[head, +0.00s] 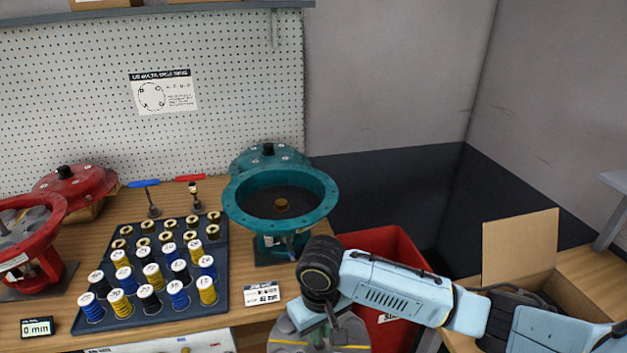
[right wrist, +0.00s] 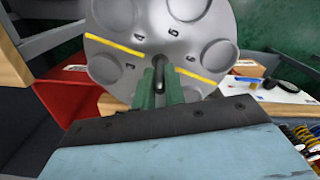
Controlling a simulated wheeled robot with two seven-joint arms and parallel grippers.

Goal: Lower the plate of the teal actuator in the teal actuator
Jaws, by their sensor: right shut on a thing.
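The teal actuator (head: 327,207) stands at the back right of the bench, its round body open at the top. Its dark inside is empty but for a small brass-coloured piece at the middle. Its domed teal cover (head: 268,158) is behind it. My right gripper (head: 324,333) is at the bottom of the head view, in front of and below the actuator. It is shut on the grey plate (head: 352,334), a disc with round recesses, numbers and yellow stripes. In the right wrist view the fingers (right wrist: 160,85) grip the plate (right wrist: 190,22) near its middle. My left gripper is out of view.
A red actuator (head: 52,222) stands at the left. A dark tray (head: 222,262) holds several labelled blue, yellow and black spools. A red bin (head: 405,250) is right of the bench, partly behind my right arm. An open cardboard box (head: 520,245) lies further right.

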